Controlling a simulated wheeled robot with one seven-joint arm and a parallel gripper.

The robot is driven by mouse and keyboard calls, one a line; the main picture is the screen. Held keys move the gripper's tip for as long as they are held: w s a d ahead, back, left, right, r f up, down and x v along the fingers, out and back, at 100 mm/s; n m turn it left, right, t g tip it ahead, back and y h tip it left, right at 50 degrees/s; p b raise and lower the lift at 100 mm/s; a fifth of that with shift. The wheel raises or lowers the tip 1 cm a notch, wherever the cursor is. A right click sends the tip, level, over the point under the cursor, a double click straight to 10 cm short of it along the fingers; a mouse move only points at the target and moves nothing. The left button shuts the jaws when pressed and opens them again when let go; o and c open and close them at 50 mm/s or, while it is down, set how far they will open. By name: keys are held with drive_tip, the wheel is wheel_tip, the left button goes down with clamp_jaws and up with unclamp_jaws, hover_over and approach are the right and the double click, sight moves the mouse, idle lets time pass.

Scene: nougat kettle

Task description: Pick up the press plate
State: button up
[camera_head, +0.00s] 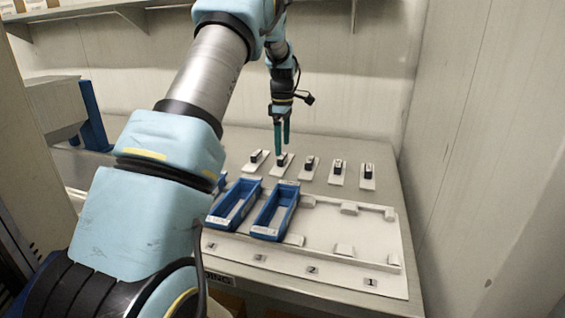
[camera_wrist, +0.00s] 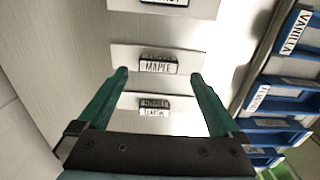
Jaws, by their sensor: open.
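Several small white plates stand in a row on the bench, each with a dark upright block bearing a label; I cannot tell which is called the press plate. My gripper (camera_head: 282,149) points down over the second plate from the left (camera_head: 277,171), near its block. In the wrist view my gripper (camera_wrist: 158,75) is open and empty, its green fingers spread to either side. Between and just beyond the fingertips is a block labelled MAPLE (camera_wrist: 158,66) on its white plate (camera_wrist: 124,56). Another labelled block (camera_wrist: 154,110) shows between the fingers, nearer the palm.
Blue trays (camera_head: 290,190) stand at the left of a white numbered board (camera_head: 325,265) in front of the plates; the board's right part holds no trays. Blue trays, one labelled VANILLA (camera_wrist: 297,31), line the wrist view's right side. A wall (camera_head: 485,150) rises at the right.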

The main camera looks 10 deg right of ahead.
sight(282, 156)
drive_tip(key=shift+w+f+p, duration=0.15)
drive_tip(key=shift+f+p, duration=0.6)
drive_tip(key=shift+f, duration=1.55)
drive_tip(key=c, duration=1.4)
